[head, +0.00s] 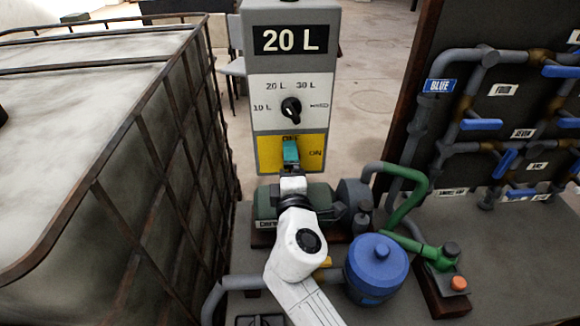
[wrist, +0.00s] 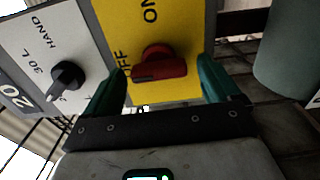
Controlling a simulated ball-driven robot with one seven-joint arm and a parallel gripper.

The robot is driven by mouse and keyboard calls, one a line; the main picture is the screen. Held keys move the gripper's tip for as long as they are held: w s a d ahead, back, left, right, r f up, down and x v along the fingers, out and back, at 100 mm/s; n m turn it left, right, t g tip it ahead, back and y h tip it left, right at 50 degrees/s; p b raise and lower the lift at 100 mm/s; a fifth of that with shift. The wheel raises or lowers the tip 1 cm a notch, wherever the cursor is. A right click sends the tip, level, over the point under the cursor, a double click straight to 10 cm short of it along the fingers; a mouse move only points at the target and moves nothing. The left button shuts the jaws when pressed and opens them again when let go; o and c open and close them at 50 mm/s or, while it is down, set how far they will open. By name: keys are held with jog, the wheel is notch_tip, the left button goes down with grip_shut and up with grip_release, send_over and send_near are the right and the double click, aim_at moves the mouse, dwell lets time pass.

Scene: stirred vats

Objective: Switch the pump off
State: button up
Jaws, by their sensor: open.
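The pump switch is a red rotary knob (wrist: 160,66) on a yellow plate (wrist: 195,25) in the wrist view. Its bar lies roughly level in the picture, in line with the OFF lettering on its left; ON is printed above it. My gripper (head: 291,152) is in front of the yellow plate (head: 265,152) in the head view and hides the knob there. In the wrist view its green fingers are open, one on each side of the knob, with visible gaps. The dark green pump motor (head: 263,203) stands below the panel, partly behind my arm.
A black selector (head: 291,107) sits above the yellow plate, under a 20 L sign (head: 291,39). A caged white tank (head: 95,165) stands close on the left. A blue-lidded canister (head: 377,262) and green pipe (head: 410,197) are on the right, before a valve board (head: 500,110).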

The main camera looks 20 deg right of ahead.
jog(key=b+v, duration=0.1)
jog(key=v, duration=0.9)
jog(key=shift+s+a+b, duration=0.15)
jog(key=shift+s+b, duration=0.15)
jog(key=shift+s, duration=0.1)
